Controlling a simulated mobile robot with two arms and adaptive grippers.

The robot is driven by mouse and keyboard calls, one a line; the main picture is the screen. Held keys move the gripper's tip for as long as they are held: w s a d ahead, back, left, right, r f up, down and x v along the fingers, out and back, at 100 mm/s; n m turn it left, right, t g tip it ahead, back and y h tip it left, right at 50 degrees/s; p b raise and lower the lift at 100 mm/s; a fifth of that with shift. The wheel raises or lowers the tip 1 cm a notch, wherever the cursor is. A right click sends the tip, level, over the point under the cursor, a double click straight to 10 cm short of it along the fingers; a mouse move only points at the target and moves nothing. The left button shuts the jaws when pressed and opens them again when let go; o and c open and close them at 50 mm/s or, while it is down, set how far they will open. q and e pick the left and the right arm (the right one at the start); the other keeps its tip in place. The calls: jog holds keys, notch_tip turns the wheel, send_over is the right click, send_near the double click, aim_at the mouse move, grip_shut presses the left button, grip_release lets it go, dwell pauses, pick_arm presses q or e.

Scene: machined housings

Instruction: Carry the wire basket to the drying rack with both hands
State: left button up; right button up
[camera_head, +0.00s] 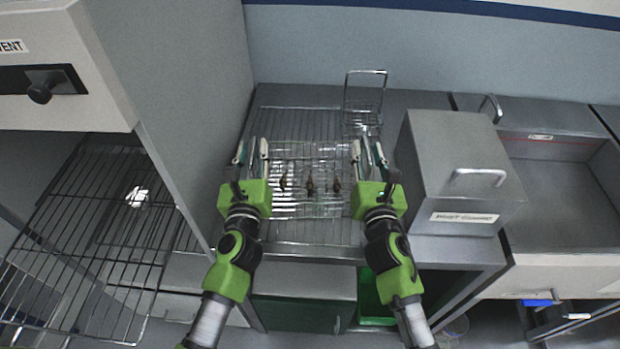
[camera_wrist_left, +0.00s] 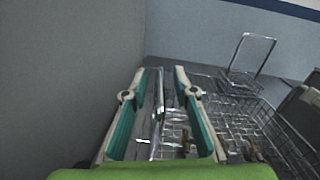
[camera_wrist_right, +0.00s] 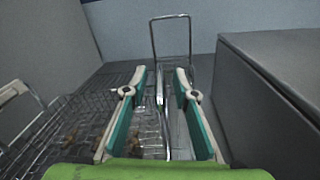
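The wire basket (camera_head: 312,209) sits on a flat wire rack (camera_head: 290,119) on the bench, with three small brown parts inside. My left gripper (camera_head: 252,153) is at the basket's left side. Its fingers are apart, with a thin basket handle (camera_wrist_left: 160,95) between them in the left wrist view. My right gripper (camera_head: 369,156) is at the basket's right side, its fingers also apart with a handle (camera_wrist_right: 161,100) between them. Neither pair of fingers visibly closes on its handle. The rack is partly hidden under the basket.
A grey cabinet wall (camera_head: 185,90) stands close on the left, with a wire shelf (camera_head: 85,255) beyond it. A small wire carrier (camera_head: 363,118) with a tall handle stands behind my right gripper. A grey lidded box (camera_head: 455,150) is close on the right.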

pick_arm(q)
jog(key=shift+w, duration=0.45)
pick_arm(e)
jog(key=shift+w, duration=0.45)
pick_arm(q)
grip_shut()
pick_arm(e)
grip_shut()
